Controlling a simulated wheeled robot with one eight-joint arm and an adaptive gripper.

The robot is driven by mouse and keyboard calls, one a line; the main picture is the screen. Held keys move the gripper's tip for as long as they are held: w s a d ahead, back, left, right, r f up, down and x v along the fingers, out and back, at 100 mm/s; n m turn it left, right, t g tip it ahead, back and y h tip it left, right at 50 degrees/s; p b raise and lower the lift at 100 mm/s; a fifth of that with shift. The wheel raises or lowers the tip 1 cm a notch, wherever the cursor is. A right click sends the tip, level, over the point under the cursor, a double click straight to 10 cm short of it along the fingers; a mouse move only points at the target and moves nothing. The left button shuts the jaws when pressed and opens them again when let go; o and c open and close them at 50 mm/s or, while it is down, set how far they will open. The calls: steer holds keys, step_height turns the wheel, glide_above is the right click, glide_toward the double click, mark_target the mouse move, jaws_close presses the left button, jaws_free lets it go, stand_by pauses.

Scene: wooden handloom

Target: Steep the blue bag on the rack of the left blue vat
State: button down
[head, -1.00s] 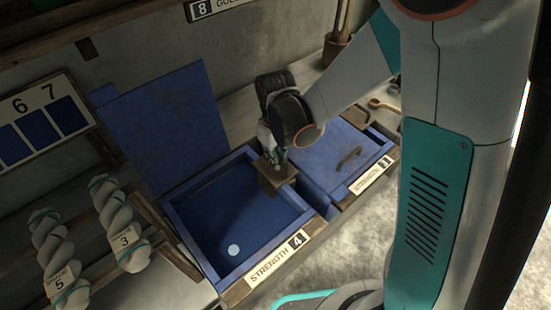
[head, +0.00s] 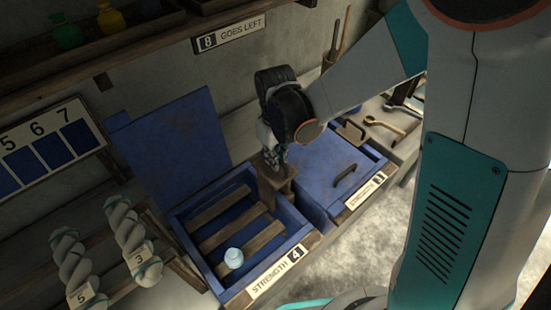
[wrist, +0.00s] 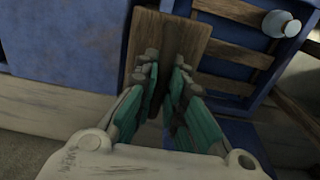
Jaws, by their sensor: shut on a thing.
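The left blue vat (head: 193,255), marked strength 4, stands open with its blue lid (head: 180,140) tipped up behind it. Its slatted wooden rack (head: 220,215) shows inside the vat, its slats in plain sight. A small pale blue bag (head: 234,258) rests on the rack's near slats; it also shows in the wrist view (wrist: 278,22). My gripper (head: 274,154) is shut on the rack's wooden handle (head: 278,180) at the vat's right side. In the wrist view, the fingers (wrist: 165,72) close on the upright wooden handle (wrist: 140,40).
The right vat (head: 330,175), marked strength 3, is closed by a lid with a dark handle. Twisted skeins (head: 130,235) hang at the left. A numbered shade board (head: 50,140) is on the wall.

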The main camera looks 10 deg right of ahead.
steer(key=shift+r+p, duration=1.5)
steer(key=shift+r, duration=1)
steer(key=shift+c, duration=2)
jaws_free()
step_height(320, 180, up, 7)
steer(key=p, duration=0.4)
steer(key=shift+p, duration=0.4)
